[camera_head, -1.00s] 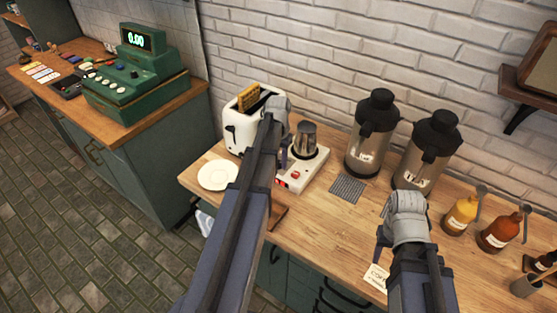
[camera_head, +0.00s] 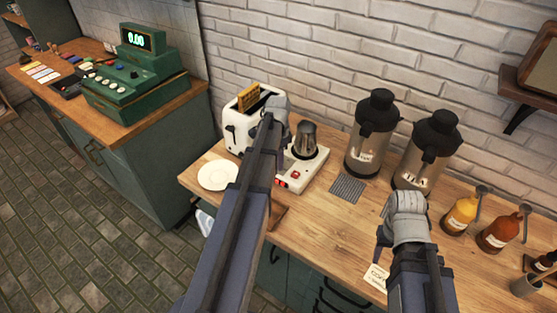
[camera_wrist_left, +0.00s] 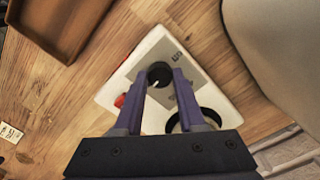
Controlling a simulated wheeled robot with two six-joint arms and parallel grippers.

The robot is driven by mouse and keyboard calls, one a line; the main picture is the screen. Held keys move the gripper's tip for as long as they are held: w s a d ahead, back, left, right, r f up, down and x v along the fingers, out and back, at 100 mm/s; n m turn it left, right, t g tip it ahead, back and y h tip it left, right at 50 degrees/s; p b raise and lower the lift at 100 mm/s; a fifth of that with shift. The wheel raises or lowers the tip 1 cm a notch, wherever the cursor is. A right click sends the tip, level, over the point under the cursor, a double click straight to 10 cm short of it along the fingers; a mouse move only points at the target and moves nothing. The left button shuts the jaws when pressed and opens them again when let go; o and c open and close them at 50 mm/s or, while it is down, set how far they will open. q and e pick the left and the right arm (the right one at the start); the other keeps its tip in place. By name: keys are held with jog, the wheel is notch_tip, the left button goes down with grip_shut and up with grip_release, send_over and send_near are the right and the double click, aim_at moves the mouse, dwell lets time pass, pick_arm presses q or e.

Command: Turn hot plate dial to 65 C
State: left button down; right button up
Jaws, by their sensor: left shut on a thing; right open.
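The white hot plate (camera_head: 312,170) stands on the wooden counter with a metal pitcher (camera_head: 306,138) on its burner. Its black dial (camera_wrist_left: 160,74) shows in the left wrist view, with a pale mark pointing down and slightly left. My left gripper (camera_wrist_left: 159,78) is shut on the dial, one finger on each side. In the head view my left arm hides the dial and most of the fingers. The temperature reading is too small to read. My right gripper (camera_head: 382,248) is open and empty above the counter's front.
A white toaster (camera_head: 238,133) with bread stands left of the hot plate, behind a white plate (camera_head: 217,175). Two dispensers (camera_head: 366,150) stand to the right, with a dark grid mat (camera_head: 347,188) in front. Sauce bottles (camera_head: 461,214) stand farther right.

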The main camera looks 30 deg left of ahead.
pick_arm(q)
jog(key=shift+m, duration=0.6)
jog(key=c, duration=0.5)
grip_release()
jog(key=shift+r, duration=0.1)
pick_arm(e)
jog(key=shift+r, duration=0.1)
pick_arm(q)
notch_tip(320, 180, up, 8)
jog(key=p, duration=0.8)
jog(key=shift+f, duration=0.2)
pick_arm(e)
notch_tip(320, 180, up, 8)
jog(key=shift+f, duration=0.2)
